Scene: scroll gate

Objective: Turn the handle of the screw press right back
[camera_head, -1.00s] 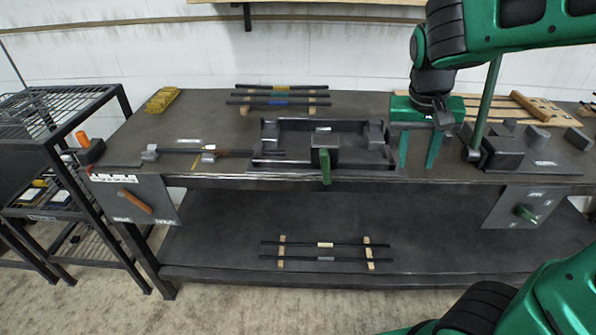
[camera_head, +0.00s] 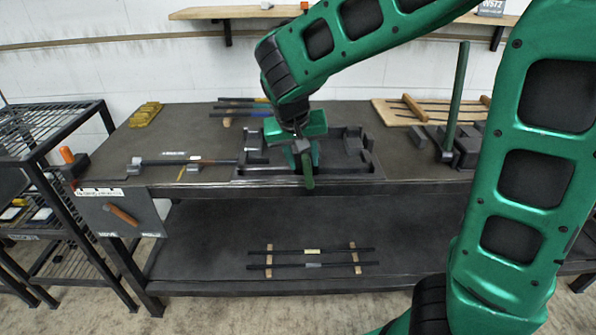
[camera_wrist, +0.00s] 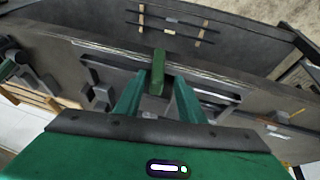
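The green handle (camera_head: 308,170) sticks out at the front of a dark tray-like fixture (camera_head: 345,178) on the bench, which I take to be the screw press. The handle points down and toward me over the bench's front edge. My gripper (camera_head: 302,160) is at the handle, its fingers pointing down. In the wrist view the handle (camera_wrist: 157,75) shows between the two green fingertips of my gripper (camera_wrist: 160,82), with a gap visible beside it. The gripper looks open; contact cannot be told. My gripper and wrist hide the block behind the handle.
A tall green lever (camera_head: 457,95) stands on a dark block to the right. A dark rod (camera_head: 185,161) lies on supports at left. An orange-handled panel (camera_head: 122,214) hangs at the front left. Rods (camera_head: 310,265) lie on the lower shelf.

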